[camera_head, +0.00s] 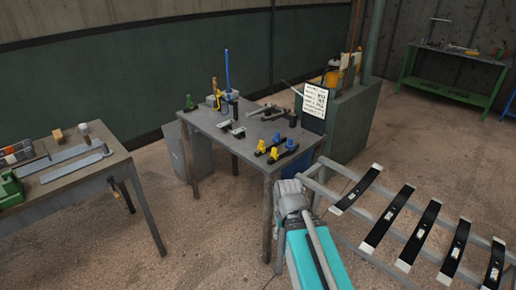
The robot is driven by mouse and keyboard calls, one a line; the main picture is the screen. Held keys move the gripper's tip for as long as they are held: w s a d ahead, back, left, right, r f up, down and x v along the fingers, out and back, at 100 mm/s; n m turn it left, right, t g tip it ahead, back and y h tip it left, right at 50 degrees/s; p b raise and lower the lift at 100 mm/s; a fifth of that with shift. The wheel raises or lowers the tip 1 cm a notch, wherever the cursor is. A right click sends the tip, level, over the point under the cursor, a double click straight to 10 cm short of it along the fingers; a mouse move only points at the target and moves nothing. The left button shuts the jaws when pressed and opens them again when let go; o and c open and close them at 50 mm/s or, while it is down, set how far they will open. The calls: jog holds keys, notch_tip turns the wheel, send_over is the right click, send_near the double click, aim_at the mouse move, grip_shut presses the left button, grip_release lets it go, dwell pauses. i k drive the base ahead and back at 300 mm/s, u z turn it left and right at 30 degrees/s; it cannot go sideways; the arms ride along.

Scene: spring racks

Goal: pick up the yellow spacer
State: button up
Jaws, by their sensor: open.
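Two small yellow pieces, either of which may be the yellow spacer, stand near the front right of the middle table (225,143). One yellow piece (261,147) is to the left and the other yellow piece (273,155) is slightly nearer. They look upright on dark bases, but are too small to tell their exact shape. My teal and grey arm shows at the bottom centre, in front of the table and apart from the yellow pieces. My gripper cannot be made out in this view.
Blue pieces (277,138) stand just behind the yellow ones. A rack with black strips (380,221) is at right. A left bench (75,172) holds tools. Floor between bench and table is clear.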

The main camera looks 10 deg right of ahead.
aim_at(261, 144)
jog(key=z, duration=0.05)
jog(key=i, duration=0.95)
jog(key=u, duration=0.05)
